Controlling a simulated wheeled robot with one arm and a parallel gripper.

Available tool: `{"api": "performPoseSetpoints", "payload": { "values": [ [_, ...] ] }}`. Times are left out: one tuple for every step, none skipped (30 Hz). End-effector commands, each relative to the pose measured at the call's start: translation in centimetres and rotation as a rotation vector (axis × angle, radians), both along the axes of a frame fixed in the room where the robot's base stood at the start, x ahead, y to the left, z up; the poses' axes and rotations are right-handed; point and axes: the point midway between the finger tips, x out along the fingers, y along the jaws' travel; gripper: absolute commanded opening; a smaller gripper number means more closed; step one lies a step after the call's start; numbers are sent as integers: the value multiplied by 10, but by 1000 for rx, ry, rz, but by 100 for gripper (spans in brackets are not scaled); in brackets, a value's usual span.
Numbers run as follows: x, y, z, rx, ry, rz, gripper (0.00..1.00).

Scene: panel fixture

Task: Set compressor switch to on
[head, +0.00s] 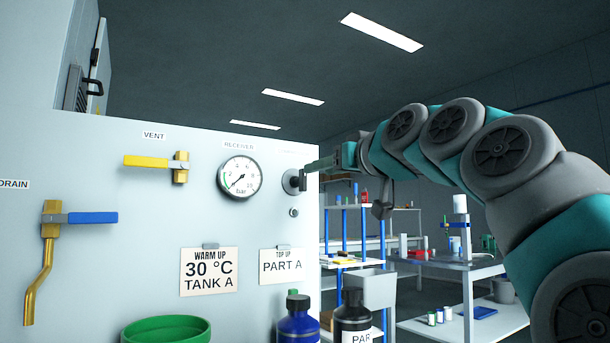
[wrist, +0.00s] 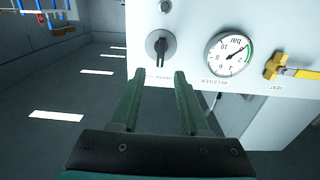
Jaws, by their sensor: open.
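The compressor switch is a round grey dial with a dark knob (head: 291,181) near the right edge of the pale panel (head: 90,150). In the wrist view, which is upside down, the switch (wrist: 160,45) lies just beyond the fingertips, roughly in line with the gap between them. Its dark handle looks upright there. My gripper (wrist: 160,75) is open, with two green fingers apart and nothing between them. In the head view my gripper (head: 312,166) reaches from the right towards the switch and partly overlaps it. I cannot tell whether it touches.
A receiver gauge (head: 240,178) sits left of the switch, then a yellow vent lever (head: 146,161) and a blue drain lever (head: 92,217). A small round fitting (head: 294,212) is below the switch. Bottles (head: 298,325) and a green tub (head: 165,328) stand below. Benches are behind right.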

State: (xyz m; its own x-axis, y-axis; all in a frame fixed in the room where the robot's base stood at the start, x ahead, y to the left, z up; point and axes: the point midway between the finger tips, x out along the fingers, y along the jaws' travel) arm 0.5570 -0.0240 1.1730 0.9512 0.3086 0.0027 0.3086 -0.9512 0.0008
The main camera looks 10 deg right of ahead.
Motion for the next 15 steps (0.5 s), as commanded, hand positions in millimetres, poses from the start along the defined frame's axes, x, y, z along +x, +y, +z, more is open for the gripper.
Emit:
{"api": "performPoseSetpoints", "payload": {
  "values": [
    [6,2,0,0,1,0,45],
    [9,3,0,0,1,1,45],
    [14,5,0,0,1,1,45],
    [18,7,-1,-1,2,1,45],
    [22,8,-1,-1,4,1,45],
    [28,10,-2,-1,6,1,45],
    [32,11,-3,-1,6,1,45],
    [36,12,-2,-2,6,1,45],
    [40,14,-2,-2,5,1,45],
    [43,15,-1,-1,3,0,45],
    [46,15,0,-2,2,0,45],
    [50,17,0,-2,2,0,45],
    [53,17,-1,-1,2,0,45],
    [56,18,-1,-1,3,0,45],
    [59,19,-2,-1,4,1,45]
  ]
}}
